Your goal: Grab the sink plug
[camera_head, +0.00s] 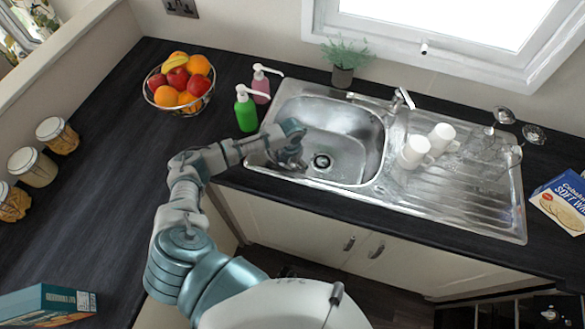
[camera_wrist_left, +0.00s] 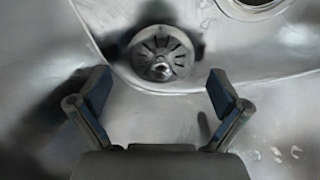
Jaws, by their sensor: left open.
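The sink plug (camera_wrist_left: 160,53), a round metal disc with dark slots and a central knob, lies on the sink's metal surface in the left wrist view. My left gripper (camera_wrist_left: 160,92) is open, its two fingers spread on either side below the plug in that picture, with nothing between them. In the head view my left gripper (camera_head: 290,158) reaches down into the left part of the sink basin (camera_head: 350,135). The plug cannot be made out there, seemingly hidden by the gripper. My right gripper is not in view.
The drain hole (camera_head: 321,161) is right of my gripper. A tap (camera_head: 400,98) stands behind the sink. Green (camera_head: 245,110) and pink (camera_head: 261,85) soap bottles stand close by the arm. White mugs (camera_head: 414,152) sit on the drainboard. A fruit bowl (camera_head: 150,95) is left.

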